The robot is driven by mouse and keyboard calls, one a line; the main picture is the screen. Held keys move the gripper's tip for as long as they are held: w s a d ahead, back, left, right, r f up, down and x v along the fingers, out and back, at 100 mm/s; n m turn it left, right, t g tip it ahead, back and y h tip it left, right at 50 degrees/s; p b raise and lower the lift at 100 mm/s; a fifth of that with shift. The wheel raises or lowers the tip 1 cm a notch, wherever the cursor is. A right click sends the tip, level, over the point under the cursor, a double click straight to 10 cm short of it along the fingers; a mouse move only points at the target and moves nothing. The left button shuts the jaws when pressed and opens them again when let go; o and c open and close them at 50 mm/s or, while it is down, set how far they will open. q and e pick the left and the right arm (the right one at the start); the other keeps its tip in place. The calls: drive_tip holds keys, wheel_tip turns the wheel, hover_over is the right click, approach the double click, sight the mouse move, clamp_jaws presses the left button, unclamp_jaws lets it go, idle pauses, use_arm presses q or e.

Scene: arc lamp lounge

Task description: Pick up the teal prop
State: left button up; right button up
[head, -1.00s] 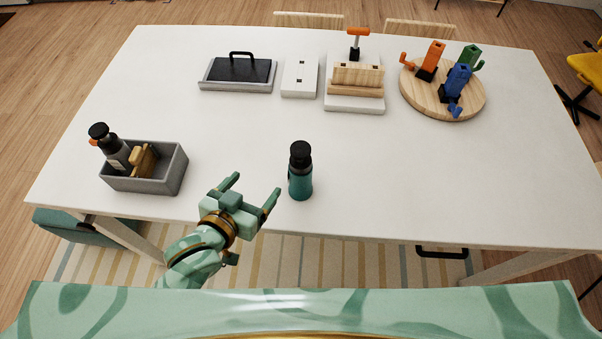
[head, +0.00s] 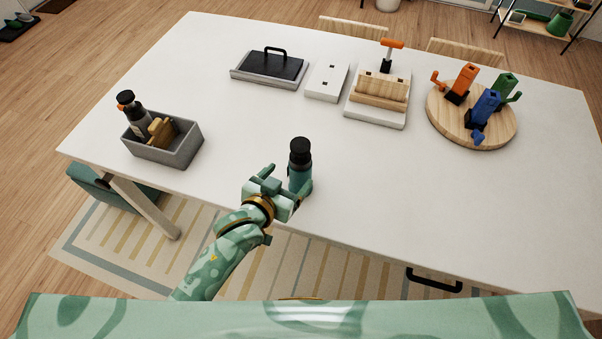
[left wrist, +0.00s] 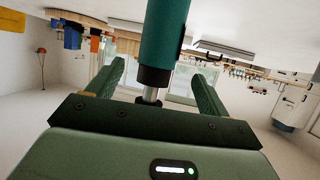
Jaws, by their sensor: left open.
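The teal prop (head: 300,178) is a bottle-like thing with a teal body and a black top. It stands upright on the white table (head: 390,190) near its front edge. My left gripper (head: 285,184) is open at the prop, low on its near left side, and partly hides its lower body. In the left wrist view the prop (left wrist: 178,40) shows between the two spread fingers, with a gap on each side. My right gripper is not in view.
A grey bin (head: 178,155) with a bottle and a tan thing stands at the left. At the back are a dark-topped tray (head: 240,78), a white block (head: 326,80), a wooden holder (head: 376,115) and a round board (head: 450,125) with coloured props. The table around the teal prop is clear.

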sight(295, 171)
use_arm(q)
drive_tip(key=b+x, duration=0.1)
drive_tip(key=x, duration=0.4)
drive_tip(key=shift+w+d+f, duration=0.15)
drive_tip(key=shift+d, duration=0.15)
drive_tip(key=shift+a, duration=0.1)
drive_tip(key=c, duration=1.5)
drive_tip(key=shift+o, duration=0.2)
drive_tip(key=shift+r, duration=0.2)
